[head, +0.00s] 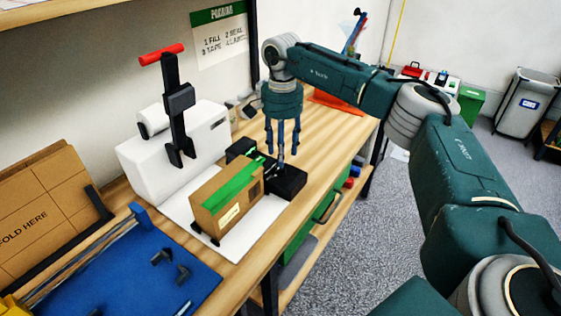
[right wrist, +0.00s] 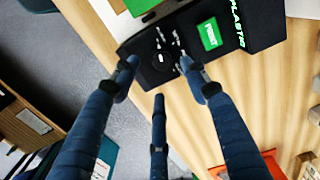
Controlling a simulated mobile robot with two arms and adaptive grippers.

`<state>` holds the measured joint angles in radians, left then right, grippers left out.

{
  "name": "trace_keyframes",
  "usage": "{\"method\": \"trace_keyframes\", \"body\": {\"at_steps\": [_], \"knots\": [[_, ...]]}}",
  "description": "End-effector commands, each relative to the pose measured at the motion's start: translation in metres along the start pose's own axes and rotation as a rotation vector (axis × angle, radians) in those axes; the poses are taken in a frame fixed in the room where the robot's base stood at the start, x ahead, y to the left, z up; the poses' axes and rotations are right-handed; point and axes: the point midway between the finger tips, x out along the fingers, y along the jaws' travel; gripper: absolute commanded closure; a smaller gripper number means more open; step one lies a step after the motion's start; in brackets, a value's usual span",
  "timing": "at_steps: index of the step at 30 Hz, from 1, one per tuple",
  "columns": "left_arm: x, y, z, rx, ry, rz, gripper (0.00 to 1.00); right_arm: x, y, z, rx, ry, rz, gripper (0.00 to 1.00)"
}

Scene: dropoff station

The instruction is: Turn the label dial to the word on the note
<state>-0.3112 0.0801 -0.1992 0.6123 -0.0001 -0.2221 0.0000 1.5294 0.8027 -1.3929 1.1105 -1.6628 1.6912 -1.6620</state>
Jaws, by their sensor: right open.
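The black label maker (head: 287,184) stands on the bench beside a cardboard box (head: 212,208) with green tape on top. In the right wrist view, the label maker (right wrist: 142,75) has a dark round dial (right wrist: 164,60) with small pale marks around it, too small to read. Its screen (right wrist: 236,28) shows PLASTIC in green, beside a green PRINT button (right wrist: 209,33). My right gripper (head: 282,155) points down above the label maker, its fingers open and empty; in the wrist view its fingertips (right wrist: 158,73) spread around the dial area. I cannot make out a note with the word. My left gripper is not in view.
A white machine (head: 170,155) with a red-handled black lever stands behind the box. A PACKING poster (head: 220,35) hangs on the wall. An orange tray (head: 338,103) is further along the bench.

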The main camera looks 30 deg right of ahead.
Motion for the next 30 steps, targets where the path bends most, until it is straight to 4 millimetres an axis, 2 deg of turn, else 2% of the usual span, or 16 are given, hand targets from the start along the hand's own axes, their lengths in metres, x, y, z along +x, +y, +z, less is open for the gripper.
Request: {"method": "trace_keyframes", "body": {"at_steps": [5,9,14,20,27,30], "knots": [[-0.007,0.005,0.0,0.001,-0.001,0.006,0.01,0.03,0.0,0.0,-0.001,0.0,0.002,0.55],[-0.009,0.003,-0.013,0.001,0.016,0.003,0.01,0.044,0.0,0.0,0.0,0.0,0.001,0.55],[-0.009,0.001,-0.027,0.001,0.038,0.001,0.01,0.05,0.0,0.0,-0.001,0.0,0.0,0.55],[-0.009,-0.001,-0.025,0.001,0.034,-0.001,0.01,0.051,0.0,0.0,-0.001,0.0,0.0,0.55],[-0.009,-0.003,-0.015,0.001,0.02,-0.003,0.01,0.05,0.0,0.0,-0.001,0.0,0.0,1.0],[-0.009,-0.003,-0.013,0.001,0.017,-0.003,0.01,0.05,0.0,0.0,-0.001,0.0,0.0,1.0]]}}
